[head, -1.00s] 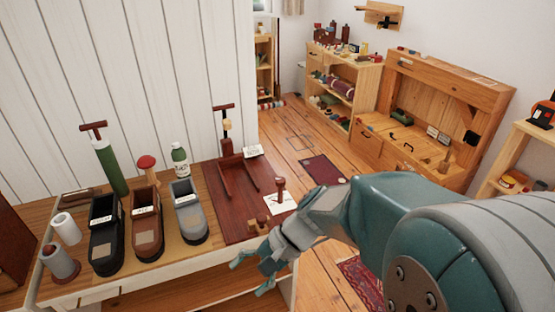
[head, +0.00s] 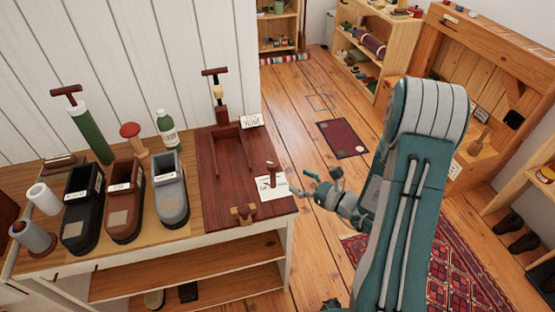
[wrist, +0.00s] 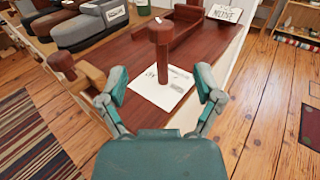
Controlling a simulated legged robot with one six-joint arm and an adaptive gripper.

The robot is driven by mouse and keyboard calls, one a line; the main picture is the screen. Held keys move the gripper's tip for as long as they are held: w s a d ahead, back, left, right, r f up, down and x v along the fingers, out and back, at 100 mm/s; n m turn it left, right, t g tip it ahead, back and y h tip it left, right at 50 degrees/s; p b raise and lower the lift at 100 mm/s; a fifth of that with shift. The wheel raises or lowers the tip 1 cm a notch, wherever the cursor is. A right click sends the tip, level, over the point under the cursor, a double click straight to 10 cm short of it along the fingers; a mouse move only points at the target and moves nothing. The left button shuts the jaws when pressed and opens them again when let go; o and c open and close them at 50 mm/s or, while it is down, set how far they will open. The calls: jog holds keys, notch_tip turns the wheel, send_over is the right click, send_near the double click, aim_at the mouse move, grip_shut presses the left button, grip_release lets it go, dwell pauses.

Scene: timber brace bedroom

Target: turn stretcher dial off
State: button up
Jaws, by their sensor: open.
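A dark-red wooden stretcher board (head: 215,200) lies on the right end of the bench. Near its right edge a small red-brown upright peg with a knob, seemingly the dial (head: 271,172), stands at a white printed card (head: 272,189). In the wrist view the dial (wrist: 161,52) rises upright from the card (wrist: 160,88), ahead of my gripper. My gripper (head: 314,183) is just right of the board's right edge. In the wrist view my gripper (wrist: 162,84) is open and empty, its fingers apart on either side of the card. The card's markings are too small to read.
A wooden block with a red-brown knob (head: 243,214) sits at the board's front edge, left of the dial. Black, brown and grey shoe-shaped pieces (head: 171,190) stand further left. A small sign (head: 252,121) stands behind. Open floor (head: 300,110) lies right of the bench.

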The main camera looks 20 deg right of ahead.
aim_at(272, 163)
jog(key=x, duration=0.5)
jog(key=shift+s+a, duration=0.15)
jog(key=shift+a, duration=0.1)
jog(key=w, duration=0.2)
jog(key=w+a, duration=0.1)
jog(key=shift+w+a, duration=0.1)
jog(key=shift+w, duration=0.3)
jog(key=shift+w+a, duration=0.2)
jog(key=shift+a, duration=0.6)
jog(key=shift+d, duration=0.3)
jog(key=c, duration=1.2)
